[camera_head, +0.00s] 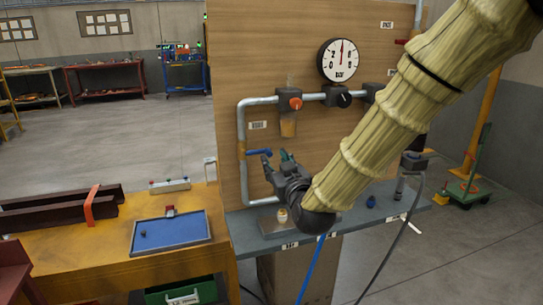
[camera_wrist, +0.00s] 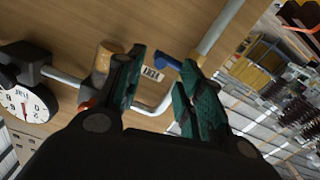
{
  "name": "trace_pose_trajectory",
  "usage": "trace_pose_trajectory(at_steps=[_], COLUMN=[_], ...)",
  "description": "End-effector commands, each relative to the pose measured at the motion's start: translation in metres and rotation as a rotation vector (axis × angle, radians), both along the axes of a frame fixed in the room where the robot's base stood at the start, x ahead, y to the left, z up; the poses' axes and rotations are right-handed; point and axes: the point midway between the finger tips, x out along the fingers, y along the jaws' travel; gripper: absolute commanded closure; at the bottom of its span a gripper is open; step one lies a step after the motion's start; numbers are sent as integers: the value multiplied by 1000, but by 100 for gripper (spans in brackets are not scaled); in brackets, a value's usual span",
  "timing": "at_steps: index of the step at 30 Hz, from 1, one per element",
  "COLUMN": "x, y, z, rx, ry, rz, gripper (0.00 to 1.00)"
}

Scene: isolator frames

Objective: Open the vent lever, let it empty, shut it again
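A blue lever (camera_head: 259,152) sits on the vertical grey pipe at the left of the wooden panel. It points right, roughly level, in the head view. In the wrist view, the blue lever (camera_wrist: 167,62) shows between and just beyond my fingertips. My gripper (camera_head: 275,158) is open, its teal-padded fingers apart, close to the lever's right end. In the wrist view, my gripper (camera_wrist: 163,60) holds nothing. I cannot tell whether a finger touches the lever. The round gauge (camera_head: 341,60) has its red needle pointing nearly straight up.
A filter bowl with amber liquid (camera_head: 288,127) hangs under an orange-red knob (camera_head: 295,103). A black knob (camera_head: 344,99) is on the upper pipe. A grey shelf (camera_head: 245,232) lies below the panel. A blue tray (camera_head: 170,248) lies on the yellow table at left.

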Motion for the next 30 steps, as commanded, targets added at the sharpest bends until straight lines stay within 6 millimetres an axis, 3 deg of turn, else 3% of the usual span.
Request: trace_pose_trajectory(at_steps=[9,21,27,30], x=[35,40,40,40], y=[11,13,13,13], z=[0,0,0,0], rx=[0,0,0,0], ry=[0,0,0,0], rz=[0,1,0,0], gripper=[63,63,97,100])
